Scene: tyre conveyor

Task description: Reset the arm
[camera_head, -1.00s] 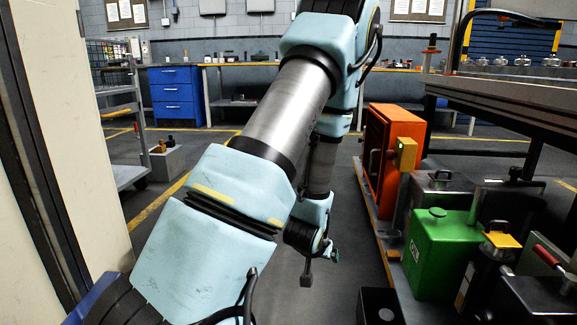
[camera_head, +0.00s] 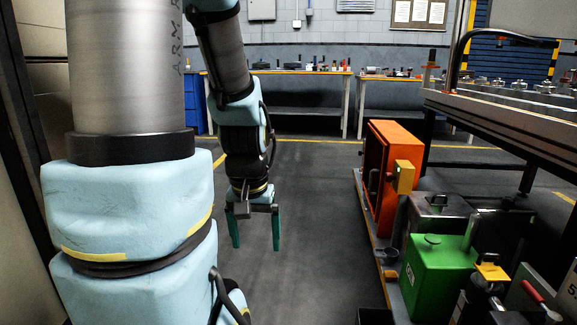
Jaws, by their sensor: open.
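My gripper (camera_head: 255,230) hangs at the end of my light-blue and grey arm, left of the picture's middle. Its two green fingers point down and stand wide apart, with nothing between them. Bare grey floor lies behind and below it. My upper arm fills much of the left side, and my forearm hangs down to the gripper. The upper part of the arm runs out of the top of the picture.
An orange cabinet (camera_head: 381,180) and a green box (camera_head: 432,280) stand on a low platform to the right, apart from my gripper. A conveyor frame (camera_head: 500,115) is above them. A workbench (camera_head: 280,73) lines the back wall. The middle floor is clear.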

